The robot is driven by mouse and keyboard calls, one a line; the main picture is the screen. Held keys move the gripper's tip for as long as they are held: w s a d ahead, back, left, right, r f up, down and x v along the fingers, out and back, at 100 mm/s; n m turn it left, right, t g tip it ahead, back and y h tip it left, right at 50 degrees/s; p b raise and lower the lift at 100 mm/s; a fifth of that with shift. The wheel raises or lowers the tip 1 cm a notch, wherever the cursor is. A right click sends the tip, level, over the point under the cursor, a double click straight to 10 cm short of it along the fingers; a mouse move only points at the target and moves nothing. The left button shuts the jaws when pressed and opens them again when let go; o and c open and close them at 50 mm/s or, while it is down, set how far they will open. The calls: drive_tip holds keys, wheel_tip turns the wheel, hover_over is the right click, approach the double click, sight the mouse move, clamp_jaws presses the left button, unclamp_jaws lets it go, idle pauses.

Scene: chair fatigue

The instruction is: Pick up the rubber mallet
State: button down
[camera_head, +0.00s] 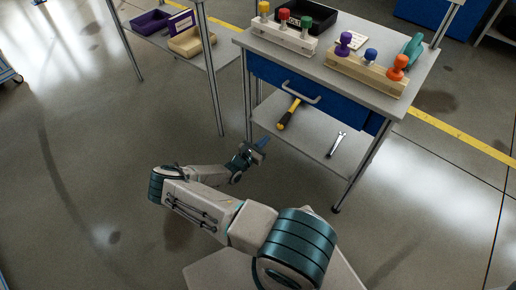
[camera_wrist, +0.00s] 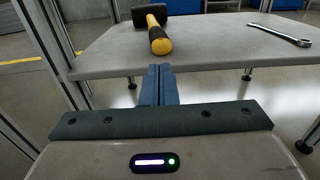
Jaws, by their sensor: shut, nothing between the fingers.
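The rubber mallet (camera_wrist: 158,38) lies on the lower shelf of the workbench, with a black head at the back and a yellow and black handle pointing toward me in the wrist view. In the head view the mallet (camera_head: 289,113) lies near the left part of that shelf, its head partly hidden under the blue drawer. My gripper (camera_wrist: 157,70) is shut and empty, its blue fingers side by side just in front of the shelf's near edge, short of the handle end. In the head view my gripper (camera_head: 262,145) is left of the shelf, apart from the mallet.
A wrench (camera_wrist: 280,36) lies on the same lower shelf (camera_wrist: 215,48), right of the mallet. The blue drawer (camera_head: 311,92) hangs above the shelf, and metal legs (camera_head: 219,100) stand near my arm. The bench top (camera_head: 330,62) holds blocks with coloured knobs. Open floor lies left.

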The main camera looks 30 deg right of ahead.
sight(278, 127)
drive_tip(key=b+x, duration=0.1)
drive_tip(key=x, duration=0.6)
drive_tip(key=shift+b, duration=0.35)
